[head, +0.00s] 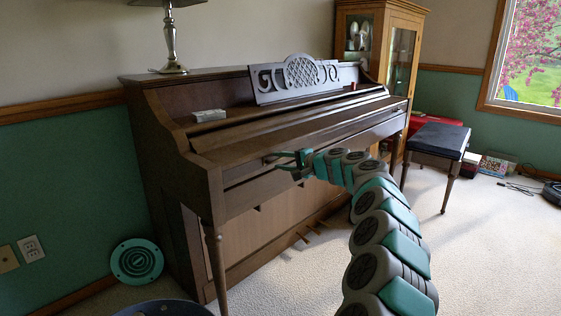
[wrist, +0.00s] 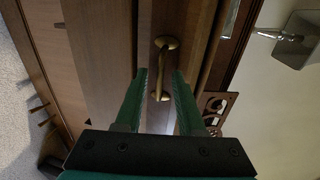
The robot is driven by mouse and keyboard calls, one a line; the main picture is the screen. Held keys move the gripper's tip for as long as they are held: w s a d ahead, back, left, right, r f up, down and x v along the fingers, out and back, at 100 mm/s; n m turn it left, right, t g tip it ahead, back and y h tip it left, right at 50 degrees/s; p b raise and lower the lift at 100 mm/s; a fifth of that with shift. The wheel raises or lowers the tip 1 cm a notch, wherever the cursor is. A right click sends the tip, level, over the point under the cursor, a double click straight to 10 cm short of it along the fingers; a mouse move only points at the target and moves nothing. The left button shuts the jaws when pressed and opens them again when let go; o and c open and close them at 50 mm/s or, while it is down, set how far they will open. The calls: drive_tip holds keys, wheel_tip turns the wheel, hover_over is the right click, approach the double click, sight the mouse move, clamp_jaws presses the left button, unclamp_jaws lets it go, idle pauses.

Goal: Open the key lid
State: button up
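The key lid (head: 300,125) of the brown upright piano is down over the keys, and no keys show in the head view. A brass handle (wrist: 165,62) on dark wood is in the middle of the wrist view. My gripper (head: 279,160) is at the piano's front, just below the lid's front edge in the head view. In the wrist view my gripper (wrist: 159,75) is open, with one green finger on each side of the handle's lower part. Both fingers appear apart from the handle; I cannot tell how deep it lies between them.
A lamp (head: 170,45) and a carved music stand (head: 300,78) are on the piano. A small white box (head: 209,115) lies at its left end. A dark-topped bench (head: 437,140) stands to the right. Carpet (head: 480,250) in front is mostly free.

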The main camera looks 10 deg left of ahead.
drive_tip(key=shift+a, duration=0.1)
drive_tip(key=shift+f, duration=0.1)
clamp_jaws()
idle(1.4)
